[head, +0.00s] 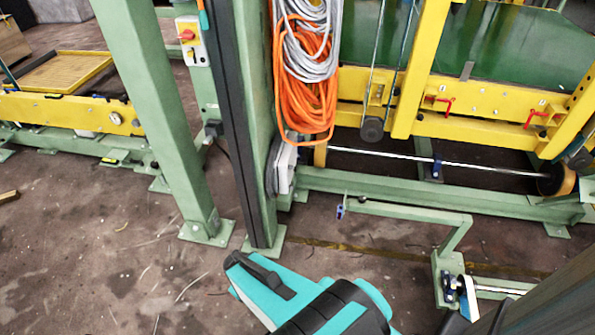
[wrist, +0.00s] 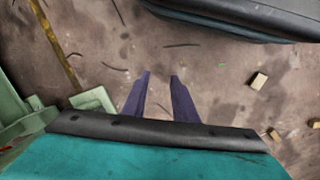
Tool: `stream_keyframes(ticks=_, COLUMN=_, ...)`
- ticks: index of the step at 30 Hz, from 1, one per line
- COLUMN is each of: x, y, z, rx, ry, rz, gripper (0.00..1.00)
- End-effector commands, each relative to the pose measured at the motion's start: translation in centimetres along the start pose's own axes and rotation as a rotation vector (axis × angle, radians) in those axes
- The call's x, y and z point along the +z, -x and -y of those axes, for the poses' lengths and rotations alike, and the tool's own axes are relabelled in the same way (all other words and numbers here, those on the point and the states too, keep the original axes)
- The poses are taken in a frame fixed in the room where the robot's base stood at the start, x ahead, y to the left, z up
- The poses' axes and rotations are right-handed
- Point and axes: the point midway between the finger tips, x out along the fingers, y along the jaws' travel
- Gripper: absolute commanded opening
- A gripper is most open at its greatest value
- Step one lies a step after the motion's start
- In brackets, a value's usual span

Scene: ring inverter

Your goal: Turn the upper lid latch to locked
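I cannot make out a lid or an upper lid latch for certain in either view. Two small red bent handles sit on the yellow beam of the machine in the head view, a left one (head: 440,101) and a right one (head: 534,120); I cannot tell whether either is a latch. My gripper (wrist: 160,75) shows in the wrist view with its two dark purple fingers apart and nothing between them. It points at bare floor. In the head view my teal and black arm fills the bottom middle, and the fingers cannot be made out there.
A green post (head: 160,120) stands at left, with a switch box (head: 191,41) carrying a red knob behind it. Orange cable (head: 302,95) hangs on the middle post. A low green frame (head: 405,212) juts over the floor at right. Floor (head: 90,235) at lower left is mostly clear.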

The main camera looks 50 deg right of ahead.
Motion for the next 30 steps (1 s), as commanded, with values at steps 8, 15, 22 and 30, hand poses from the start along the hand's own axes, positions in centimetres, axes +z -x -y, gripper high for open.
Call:
stream_keyframes(ticks=8, x=6.4, y=1.0, z=7.5, rx=-0.108, ry=-0.015, rz=0.266, gripper=0.26)
stream_keyframes(ticks=15, x=8.1, y=1.6, z=8.9, rx=-0.132, ry=-0.02, rz=0.339, gripper=0.26)
stream_keyframes(ticks=22, x=8.1, y=1.6, z=8.9, rx=-0.131, ry=-0.02, rz=0.338, gripper=0.26)
stream_keyframes(ticks=30, x=8.1, y=1.6, z=8.9, rx=-0.131, ry=-0.019, rz=0.337, gripper=0.26)
